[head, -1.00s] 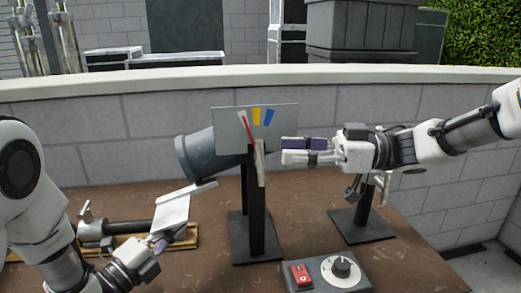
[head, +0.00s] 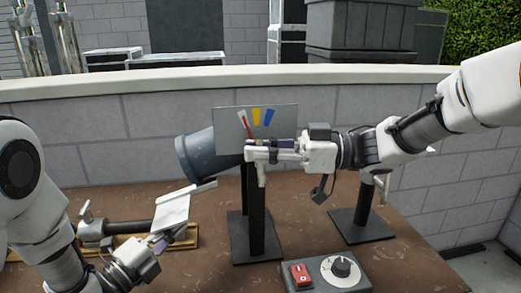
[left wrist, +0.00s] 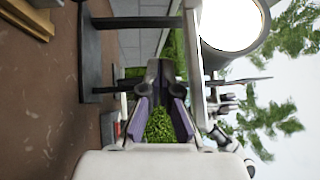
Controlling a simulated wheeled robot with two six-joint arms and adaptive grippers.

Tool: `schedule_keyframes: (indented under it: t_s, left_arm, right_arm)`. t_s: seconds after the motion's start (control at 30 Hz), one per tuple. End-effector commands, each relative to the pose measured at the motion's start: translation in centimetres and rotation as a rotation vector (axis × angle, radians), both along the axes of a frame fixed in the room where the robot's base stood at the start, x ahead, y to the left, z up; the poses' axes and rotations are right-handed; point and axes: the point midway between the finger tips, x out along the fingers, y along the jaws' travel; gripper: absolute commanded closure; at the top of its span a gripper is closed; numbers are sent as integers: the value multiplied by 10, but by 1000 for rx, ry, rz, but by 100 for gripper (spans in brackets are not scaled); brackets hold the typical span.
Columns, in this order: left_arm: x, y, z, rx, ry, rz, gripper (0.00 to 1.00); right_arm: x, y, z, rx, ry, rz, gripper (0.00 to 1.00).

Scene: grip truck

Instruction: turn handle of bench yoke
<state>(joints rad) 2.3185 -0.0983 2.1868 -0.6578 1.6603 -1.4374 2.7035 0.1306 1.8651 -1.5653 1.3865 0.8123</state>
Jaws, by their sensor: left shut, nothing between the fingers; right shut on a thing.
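The bench yoke is a blue-grey cylinder (head: 200,156) on black posts, with a grey gauge plate (head: 228,122) above it. The gauge has a red pointer at left and yellow and blue marks. The yoke's light handle (head: 262,178) hangs at the front post; only its lower part shows. My right gripper (head: 256,150) is shut on the handle from the right, covering its upper part. My left gripper (head: 166,240) is shut and empty at lower left, just below a white tilted plate (head: 172,211). Its purple-padded fingers (left wrist: 160,98) show in the left wrist view.
A control box (head: 330,270) with a red switch and a dial sits at the front. Another black stand (head: 362,225) is at right, and a metal tool on a wooden board (head: 128,244) at left. A low wall (head: 100,120) runs behind the brown table.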

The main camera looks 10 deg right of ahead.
Motion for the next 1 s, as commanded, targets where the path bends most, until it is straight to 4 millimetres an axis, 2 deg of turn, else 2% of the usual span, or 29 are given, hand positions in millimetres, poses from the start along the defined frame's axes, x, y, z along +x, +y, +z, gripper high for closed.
schedule_keyframes:
  t_s: [0.27,0.47,1.0]
  left_arm:
    - [0,0,0,-1,-1,0,100]
    - [0,0,0,-1,-1,0,100]
    - [0,0,0,-1,-1,0,100]
  right_arm:
    - [0,2,0,-64,-1,2,100]
    - [0,6,0,-185,-2,3,100]
    - [0,17,-7,-684,-3,2,100]
